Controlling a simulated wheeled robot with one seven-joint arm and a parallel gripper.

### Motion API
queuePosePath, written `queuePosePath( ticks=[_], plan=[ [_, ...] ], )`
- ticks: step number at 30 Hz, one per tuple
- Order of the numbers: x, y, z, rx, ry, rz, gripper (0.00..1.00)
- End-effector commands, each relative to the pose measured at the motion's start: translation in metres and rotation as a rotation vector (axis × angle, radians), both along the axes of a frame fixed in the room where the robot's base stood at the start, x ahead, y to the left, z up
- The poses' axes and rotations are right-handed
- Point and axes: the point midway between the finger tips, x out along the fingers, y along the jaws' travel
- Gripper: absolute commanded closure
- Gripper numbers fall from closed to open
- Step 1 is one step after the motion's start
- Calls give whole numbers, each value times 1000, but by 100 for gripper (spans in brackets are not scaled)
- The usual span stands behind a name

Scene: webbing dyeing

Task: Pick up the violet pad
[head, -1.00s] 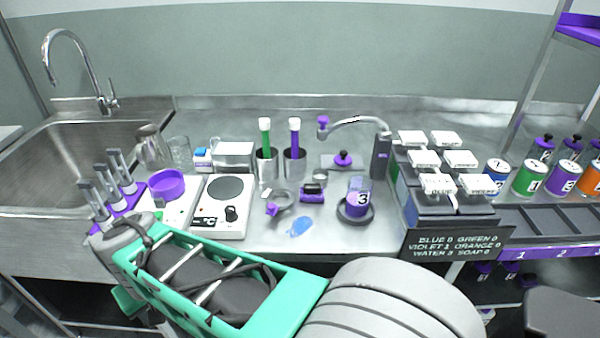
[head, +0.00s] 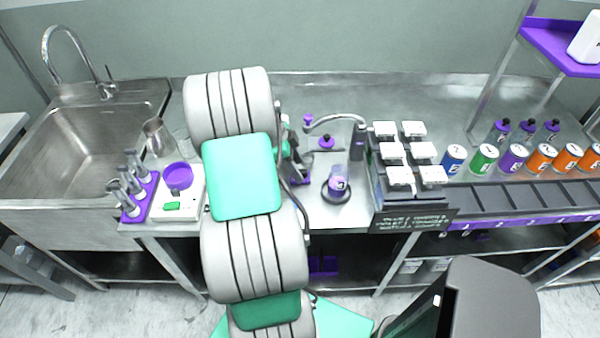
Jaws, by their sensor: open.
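A small violet block, which looks like the violet pad (head: 304,180), lies on the steel counter left of the numbered jar. My arm and grey parts cover most of it, so only a violet edge shows. My gripper (head: 296,158) is mostly hidden behind my pale, banded arm. What shows of it is a small grey part just above the violet block. It is open, and I see nothing held in it. I cannot tell whether it touches the block.
A violet jar (head: 337,183) stands on a dark round base to the right. A bent-neck lamp or tap (head: 335,119) and a rack with white-topped blocks (head: 401,180) stand beyond. Violet-capped flasks and coloured cans (head: 486,158) line the right. A sink (head: 80,150) is left.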

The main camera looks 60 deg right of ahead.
Motion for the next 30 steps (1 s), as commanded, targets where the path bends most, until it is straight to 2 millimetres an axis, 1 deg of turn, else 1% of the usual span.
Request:
queuePosePath(
  ticks=[1,3,6,12,30],
  plan=[
    [-5,-1,-5,6,4,-3,45],
    [-8,-3,-18,4,3,0,45],
    [-11,-5,-28,2,1,0,45],
    [-11,-5,-30,1,0,3,45],
    [-10,-5,-29,2,0,4,95]
  ],
)
